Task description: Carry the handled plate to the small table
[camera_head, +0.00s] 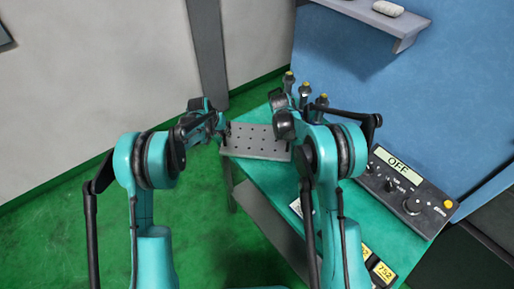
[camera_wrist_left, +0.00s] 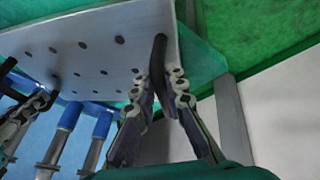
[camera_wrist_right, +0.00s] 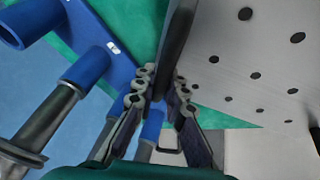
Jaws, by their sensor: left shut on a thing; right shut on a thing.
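The handled plate (camera_head: 256,141) is a flat grey slab with rows of dark holes and a dark handle at each end. In the head view it is level across the far left end of a green-topped table (camera_head: 262,172); I cannot tell whether it touches the top. My left gripper (camera_head: 223,129) is shut on its left handle, which shows in the left wrist view (camera_wrist_left: 158,65). My right gripper (camera_wrist_right: 160,84) is shut on the other handle (camera_wrist_right: 173,45); in the head view my right arm mostly hides that grip.
Several tool holders with yellow tops (camera_head: 304,89) stand behind the plate, close to my right arm. A control box reading OFF (camera_head: 408,190) sits on the right. A wall shelf (camera_head: 365,15) hangs above. Green floor (camera_head: 70,230) is open at left.

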